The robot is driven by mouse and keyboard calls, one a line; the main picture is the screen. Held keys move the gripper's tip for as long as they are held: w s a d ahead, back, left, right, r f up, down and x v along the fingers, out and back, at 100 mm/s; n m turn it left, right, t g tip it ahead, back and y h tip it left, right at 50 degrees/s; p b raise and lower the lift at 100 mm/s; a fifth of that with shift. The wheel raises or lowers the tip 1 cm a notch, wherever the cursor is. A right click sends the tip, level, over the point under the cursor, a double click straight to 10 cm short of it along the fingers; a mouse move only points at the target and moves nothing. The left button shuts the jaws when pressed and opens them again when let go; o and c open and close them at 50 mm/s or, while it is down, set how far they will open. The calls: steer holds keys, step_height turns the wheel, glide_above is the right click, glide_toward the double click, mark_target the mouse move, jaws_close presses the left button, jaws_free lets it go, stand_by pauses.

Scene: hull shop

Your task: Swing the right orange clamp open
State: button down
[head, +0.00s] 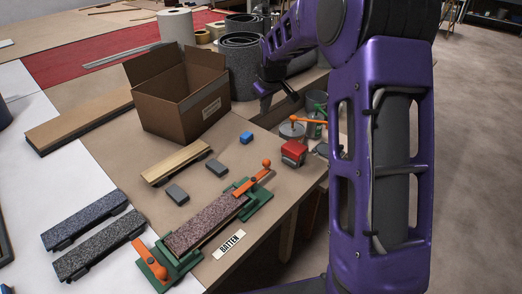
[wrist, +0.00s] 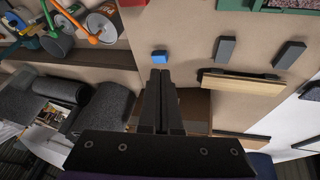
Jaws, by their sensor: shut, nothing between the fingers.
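The right orange clamp (head: 258,181) sits on a green base (head: 262,199) at the far right end of a speckled plank (head: 205,223). Its lever lies roughly in line with the plank, with its lower end over or beside the plank's end. The left orange clamp (head: 150,261) is on another green base at the plank's near end, its lever crosswise. My gripper (head: 293,96) is shut and empty beyond the clamps, above the bench near the box. The wrist view shows its closed fingers (wrist: 160,74) pointing towards a blue block (wrist: 159,57).
An open cardboard box (head: 180,105) stands left of my gripper. A red block (head: 293,152) and cans with orange and green tools (head: 292,130) stand at the bench's right edge. Grey blocks, a wooden strip (head: 175,163) and a "BOTTEN" label (head: 229,245) lie around the plank.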

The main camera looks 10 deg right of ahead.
steer(key=shift+m+g+y, duration=0.3)
steer(key=shift+g+y, duration=0.5)
steer(key=shift+y, duration=0.1)
steer(key=s+f, duration=0.1)
steer(key=s+a+f, duration=0.1)
steer(key=s+f, duration=0.1)
steer(key=f, duration=0.1)
steer(key=shift+s+a+f, duration=0.1)
steer(key=shift+s+a, duration=0.15)
steer(key=shift+a, duration=0.05)
steer(key=shift+f, duration=0.1)
step_height(320, 180, down, 10)
steer(key=shift+s+b, duration=0.2)
steer(key=shift+b, duration=0.1)
